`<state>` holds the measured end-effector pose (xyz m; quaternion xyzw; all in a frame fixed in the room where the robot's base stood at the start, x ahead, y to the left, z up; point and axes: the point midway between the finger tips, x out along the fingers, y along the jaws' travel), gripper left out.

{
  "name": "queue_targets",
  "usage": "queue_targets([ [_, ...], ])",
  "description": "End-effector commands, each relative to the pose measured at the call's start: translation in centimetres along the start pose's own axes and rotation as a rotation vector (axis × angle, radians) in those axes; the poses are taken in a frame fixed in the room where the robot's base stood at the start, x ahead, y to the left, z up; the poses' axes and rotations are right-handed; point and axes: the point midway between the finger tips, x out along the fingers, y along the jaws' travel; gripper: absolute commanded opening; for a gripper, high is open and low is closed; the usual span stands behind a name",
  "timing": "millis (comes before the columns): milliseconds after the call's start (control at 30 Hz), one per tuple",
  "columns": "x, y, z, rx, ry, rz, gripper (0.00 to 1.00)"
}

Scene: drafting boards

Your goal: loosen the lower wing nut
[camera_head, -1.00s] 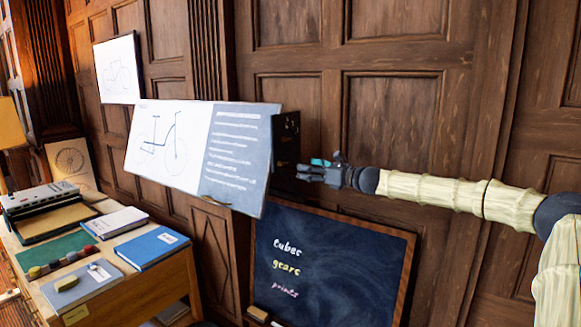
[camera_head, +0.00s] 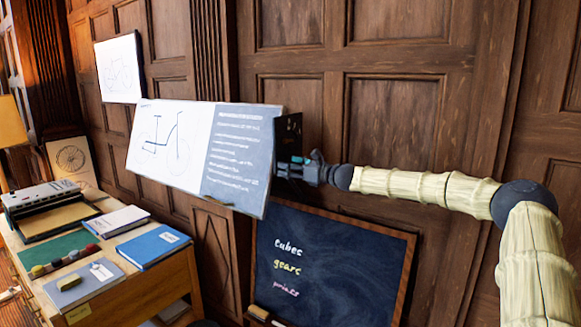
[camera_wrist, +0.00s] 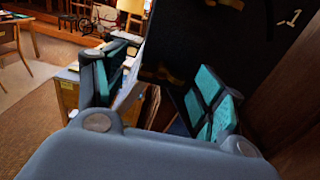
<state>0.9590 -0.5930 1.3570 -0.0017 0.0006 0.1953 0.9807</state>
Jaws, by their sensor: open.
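The tilted drafting board (camera_head: 232,165) carries a bicycle drawing, with a dark side plate (camera_head: 288,135) at its right end. My gripper (camera_head: 297,168) is at the lower part of that plate, its fingers pointing left. In the wrist view my gripper (camera_wrist: 155,88) is open, with teal pads spread apart and nothing clearly held. A dull brass-coloured piece (camera_wrist: 165,76) shows on the dark plate (camera_wrist: 215,45) between the fingers; it may be the lower wing nut. Another brass piece (camera_wrist: 232,4) shows at the top edge. In the head view the wing nuts cannot be made out.
A framed chalkboard (camera_head: 330,265) leans against the panelled wall just below my gripper. A wooden desk (camera_head: 150,285) with books and a grey machine (camera_head: 45,195) stands at the left. Open space lies right of the board, along the wall.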

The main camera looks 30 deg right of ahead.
Motion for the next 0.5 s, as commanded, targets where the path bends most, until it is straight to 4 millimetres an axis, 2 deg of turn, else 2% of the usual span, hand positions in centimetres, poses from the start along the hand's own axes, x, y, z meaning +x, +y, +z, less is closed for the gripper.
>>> queue_targets([
  [200, 1.0, -0.9, -0.4, 0.005, -0.001, -0.002, 0.7],
  [500, 1.1, -1.8, -0.9, 0.013, -0.005, -0.002, 0.7],
])
